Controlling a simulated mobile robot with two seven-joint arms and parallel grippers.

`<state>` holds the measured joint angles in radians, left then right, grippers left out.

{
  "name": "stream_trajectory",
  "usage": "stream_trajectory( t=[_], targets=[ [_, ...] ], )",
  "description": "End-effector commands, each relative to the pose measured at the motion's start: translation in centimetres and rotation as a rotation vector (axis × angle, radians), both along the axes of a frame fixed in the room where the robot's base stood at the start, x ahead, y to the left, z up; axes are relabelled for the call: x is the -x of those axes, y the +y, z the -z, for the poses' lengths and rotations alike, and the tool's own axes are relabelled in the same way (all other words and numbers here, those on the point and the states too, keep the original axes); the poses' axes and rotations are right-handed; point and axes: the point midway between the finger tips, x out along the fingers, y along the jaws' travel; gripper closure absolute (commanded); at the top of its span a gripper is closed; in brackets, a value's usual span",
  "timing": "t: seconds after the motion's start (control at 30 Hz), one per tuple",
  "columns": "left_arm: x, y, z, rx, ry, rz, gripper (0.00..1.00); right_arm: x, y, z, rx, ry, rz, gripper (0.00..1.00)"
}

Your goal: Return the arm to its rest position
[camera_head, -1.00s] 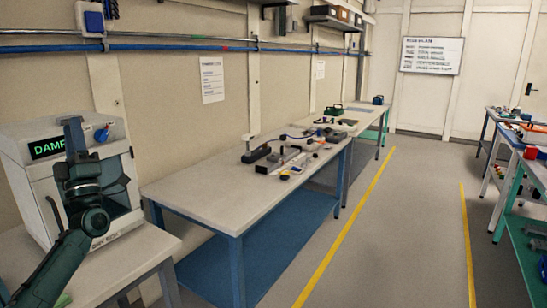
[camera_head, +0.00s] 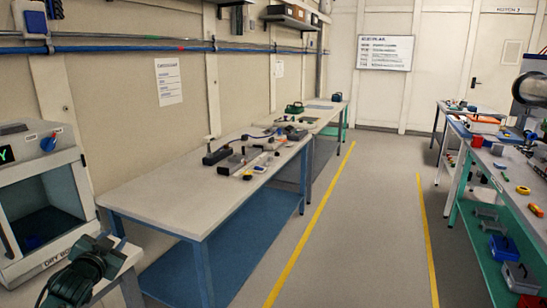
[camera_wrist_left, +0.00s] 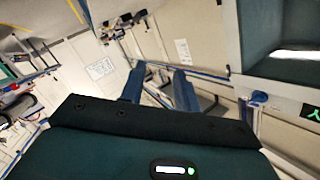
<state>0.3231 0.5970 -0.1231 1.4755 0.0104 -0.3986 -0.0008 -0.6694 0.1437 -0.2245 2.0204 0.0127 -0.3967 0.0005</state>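My left arm (camera_head: 85,272) shows at the lower left in the camera_head view, over the near bench beside the dry box; its fingertips are hard to make out there. In the left wrist view my left gripper (camera_wrist_left: 159,76) has two blue fingers apart with nothing between them. The dry box (camera_head: 62,158) stands at the left edge, its front opening facing out and a blue thing inside. It also shows at the right of the left wrist view (camera_wrist_left: 233,50), apart from the fingers. My right gripper is not clearly seen.
A long bench (camera_head: 150,205) with several tools stands ahead, a yellow line (camera_head: 312,225) beside it. The aisle floor (camera_head: 365,215) is clear. Benches and a green-framed shelf (camera_head: 478,232) line the right. A dark cylindrical thing (camera_head: 532,88) cuts the right edge.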

Motion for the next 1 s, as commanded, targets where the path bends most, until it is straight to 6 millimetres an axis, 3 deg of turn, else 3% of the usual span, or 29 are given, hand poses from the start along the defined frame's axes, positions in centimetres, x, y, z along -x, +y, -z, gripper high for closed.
stream_trajectory(
  t=[0.03,0.2,0.27,0.43,0.6,0.7,0.8,1.0],
  targets=[
    [1.3,-2.2,3.0,0.025,0.038,0.031,0.68,-0.1,0.0,0.0,0.0,-0.001,0.0,1.0],
    [7.2,-9.7,11.4,0.125,0.159,0.124,0.68,-0.4,0.0,-0.2,0.0,-0.007,0.0,1.0],
    [9.9,-12.4,14.0,0.169,0.201,0.151,0.68,-0.5,0.0,-0.2,0.001,-0.01,-0.001,1.0],
    [18.9,-19.7,19.7,0.317,0.324,0.207,0.68,-0.6,-0.1,-0.3,0.004,-0.014,-0.003,1.0],
    [27.7,-25.3,21.9,0.472,0.425,0.216,0.68,-0.5,-0.2,-0.2,0.008,-0.013,-0.006,1.0],
    [31.0,-27.1,22.1,0.532,0.46,0.207,0.68,-0.5,-0.2,-0.2,0.01,-0.011,-0.008,1.0],
    [32.8,-28.0,22.1,0.566,0.479,0.199,0.68,-0.4,-0.2,-0.1,0.011,-0.009,-0.008,1.0],
    [33.4,-28.3,22.1,0.579,0.487,0.196,0.68,-0.1,-0.2,0.1,0.01,-0.002,-0.008,1.0]
  ],
)
